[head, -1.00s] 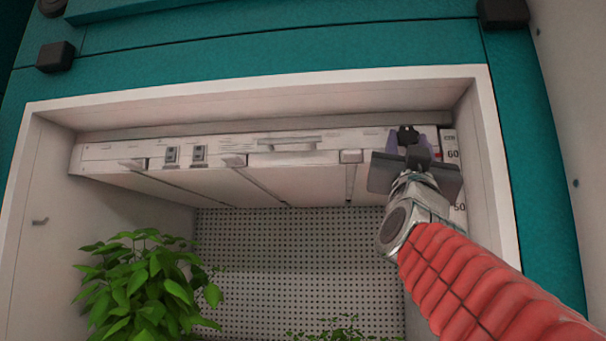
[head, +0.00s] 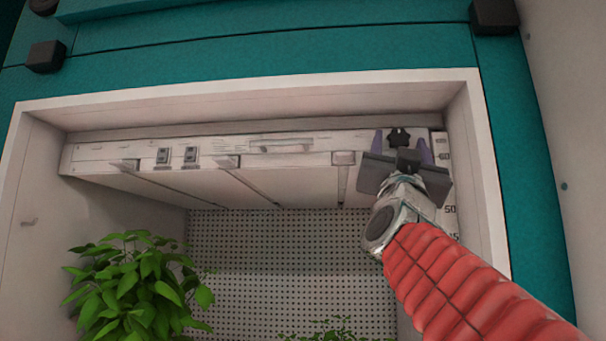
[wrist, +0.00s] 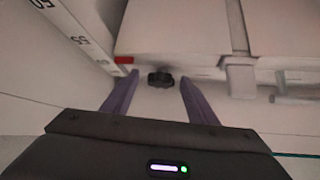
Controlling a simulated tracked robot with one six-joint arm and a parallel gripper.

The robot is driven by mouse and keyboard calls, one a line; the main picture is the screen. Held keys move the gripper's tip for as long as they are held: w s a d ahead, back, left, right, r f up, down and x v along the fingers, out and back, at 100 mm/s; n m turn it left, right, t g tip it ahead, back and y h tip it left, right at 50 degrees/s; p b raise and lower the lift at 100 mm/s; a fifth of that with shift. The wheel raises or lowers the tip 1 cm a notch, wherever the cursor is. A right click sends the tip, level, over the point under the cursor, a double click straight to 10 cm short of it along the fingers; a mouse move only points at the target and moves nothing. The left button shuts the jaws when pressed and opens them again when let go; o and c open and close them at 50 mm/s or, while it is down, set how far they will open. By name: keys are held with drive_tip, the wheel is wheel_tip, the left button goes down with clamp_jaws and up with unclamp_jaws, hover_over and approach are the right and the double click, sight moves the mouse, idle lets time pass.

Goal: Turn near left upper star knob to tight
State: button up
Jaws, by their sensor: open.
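A small black star knob (head: 399,137) sits on the front face of the white lamp panel (head: 110,152), at its right end near the scale. In the wrist view the knob (wrist: 160,79) shows between the fingertips. My gripper (head: 403,143) is open, with one purple finger on each side of the knob. In the wrist view both fingers of my gripper (wrist: 158,82) point toward it, with a visible gap on each side. I cannot tell how deep the fingertips reach past the knob. My dark palm hides the area below it.
A height scale (head: 449,210) runs down the chamber's right wall, close beside my gripper. White brackets (head: 343,158) and a handle (head: 280,145) stick out along the panel front. A leafy plant (head: 130,280) stands at lower left. The middle below the panel is open.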

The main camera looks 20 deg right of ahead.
drive_tip(key=shift+a+f, duration=0.1)
drive_tip(key=v, duration=1.3)
drive_tip(key=shift+f, duration=0.3)
drive_tip(key=shift+s, duration=0.1)
